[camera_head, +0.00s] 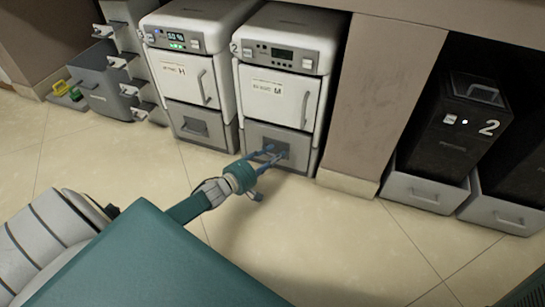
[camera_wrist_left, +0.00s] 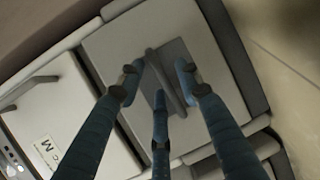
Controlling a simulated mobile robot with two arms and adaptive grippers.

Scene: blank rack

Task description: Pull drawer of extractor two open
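Extractor two (camera_head: 289,48) is a white and grey unit marked 2, standing to the right of a similar extractor. Its lower drawer (camera_head: 300,136) is flush with the front and looks shut. In the left wrist view, the drawer front (camera_wrist_left: 125,52) carries a dark bar handle (camera_wrist_left: 165,76) in a grey recess. My left gripper (camera_head: 266,155) is at this drawer. In the left wrist view its blue fingers (camera_wrist_left: 160,82) are spread on either side of the handle, with a gap to it; the third finger lies below it. Contact cannot be told. My right gripper is not in view.
A wall post (camera_head: 375,95) stands to the right. Black containers (camera_head: 462,125) sit in grey bins (camera_head: 424,190) farther right. The tiled floor (camera_head: 350,235) in front is clear.

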